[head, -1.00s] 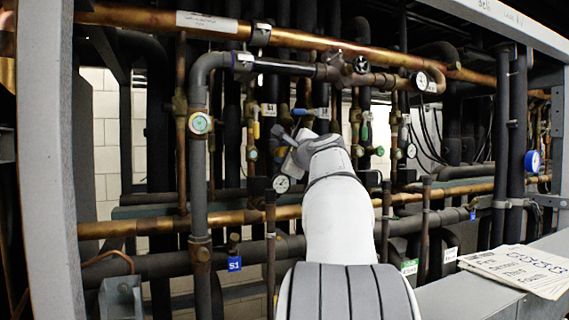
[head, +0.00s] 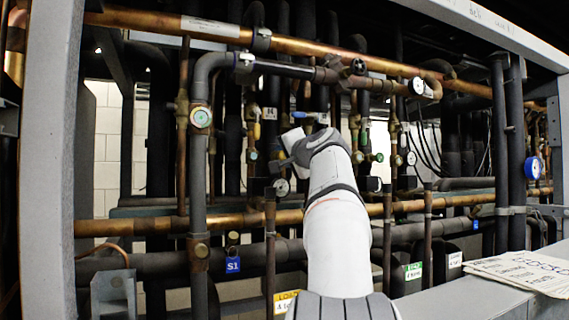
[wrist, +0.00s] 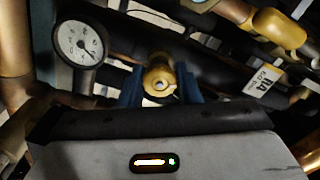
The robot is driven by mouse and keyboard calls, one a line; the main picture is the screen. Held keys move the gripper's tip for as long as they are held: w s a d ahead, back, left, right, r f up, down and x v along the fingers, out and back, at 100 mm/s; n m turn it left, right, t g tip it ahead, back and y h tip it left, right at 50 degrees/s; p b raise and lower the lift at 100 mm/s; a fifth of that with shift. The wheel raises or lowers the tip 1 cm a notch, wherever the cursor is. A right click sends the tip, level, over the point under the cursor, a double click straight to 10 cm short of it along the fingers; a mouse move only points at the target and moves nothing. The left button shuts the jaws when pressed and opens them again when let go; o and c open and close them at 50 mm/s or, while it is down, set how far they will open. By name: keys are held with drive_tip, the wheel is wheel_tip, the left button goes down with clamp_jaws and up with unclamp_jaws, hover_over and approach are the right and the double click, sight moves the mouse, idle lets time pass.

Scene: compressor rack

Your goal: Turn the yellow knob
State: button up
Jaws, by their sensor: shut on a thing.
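In the wrist view a small yellow, brass-looking knob (wrist: 159,77) with a round hole or screw in its middle sits between the two blue fingers of my gripper (wrist: 160,88). The fingers stand on either side of it, and my gripper is shut on it. The fingertips' exact contact is partly hidden by the dark gripper body. In the head view my white arm reaches up into the pipes, and its wrist hides the fingers and the held knob.
A round white gauge (wrist: 80,43) is close left of my gripper, and a larger yellow-brass fitting (wrist: 279,27) is at upper right. A copper pipe (head: 400,208) crosses low. A grey frame post (head: 50,160) stands left; papers (head: 518,270) lie on the ledge at right.

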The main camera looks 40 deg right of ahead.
drive_tip(key=n+b, duration=0.1)
drive_tip(key=n, duration=0.3)
drive_tip(key=shift+f+n+b, duration=0.2)
drive_tip(key=shift+n+b, duration=0.1)
drive_tip(key=shift+b, duration=0.1)
drive_tip(key=shift+w+n+b, duration=0.1)
drive_tip(key=shift+n+b, duration=0.45)
drive_tip(key=shift+n, duration=1.45)
drive_tip(key=o, duration=0.9)
drive_tip(key=shift+r, duration=0.1)
drive_tip(key=shift+o, duration=0.3)
drive_tip(key=b+v, duration=0.2)
drive_tip(key=v, duration=0.6)
drive_tip(key=shift+d, duration=0.1)
